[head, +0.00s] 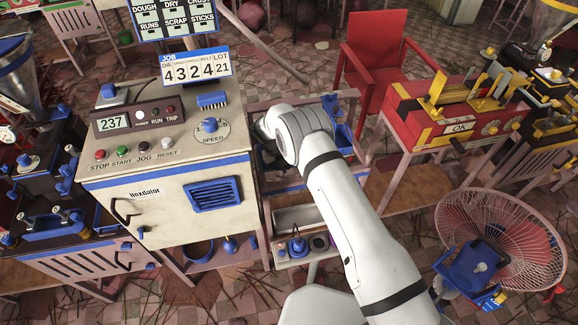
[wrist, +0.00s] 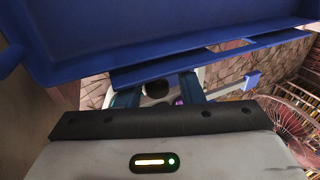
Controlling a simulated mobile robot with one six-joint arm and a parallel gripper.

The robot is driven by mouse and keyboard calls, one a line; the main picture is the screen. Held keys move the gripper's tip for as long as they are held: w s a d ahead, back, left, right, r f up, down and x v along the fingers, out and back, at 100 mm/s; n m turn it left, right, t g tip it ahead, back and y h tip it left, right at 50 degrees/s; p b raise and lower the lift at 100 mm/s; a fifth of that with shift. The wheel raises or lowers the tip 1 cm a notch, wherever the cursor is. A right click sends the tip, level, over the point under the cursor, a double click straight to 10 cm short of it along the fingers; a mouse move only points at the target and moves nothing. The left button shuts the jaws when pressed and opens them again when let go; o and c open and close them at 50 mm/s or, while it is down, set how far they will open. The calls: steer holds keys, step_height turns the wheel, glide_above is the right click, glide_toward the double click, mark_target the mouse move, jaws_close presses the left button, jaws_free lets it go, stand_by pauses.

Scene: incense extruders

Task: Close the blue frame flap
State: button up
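Blue framework (head: 340,122) shows just behind my arm's wrist in the head view, partly hidden by it. In the wrist view a wide blue panel (wrist: 160,40) with a raised rim fills the top. A thinner blue frame bar (wrist: 200,60) with a slot-like opening runs just beneath it. I cannot tell for sure which of these is the flap. My gripper (wrist: 157,84) points at the blue bar, its two dark-blue fingers apart with nothing visible held between them. The fingertips are close to the bar or under it; contact is unclear. My arm hides the gripper in the head view.
A cream control cabinet (head: 165,165) stands left of my arm. A red chair (head: 375,55) and a red-and-yellow machine (head: 440,110) stand to the right. A round wire-caged fan (head: 500,240) is at lower right. A small control box (head: 298,247) sits low beside my arm.

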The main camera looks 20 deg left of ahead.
steer(key=shift+o, duration=0.4)
steer(key=shift+s+f, duration=0.1)
step_height(320, 180, up, 10)
steer(key=shift+r+b, duration=0.1)
steer(key=shift+b, duration=1.15)
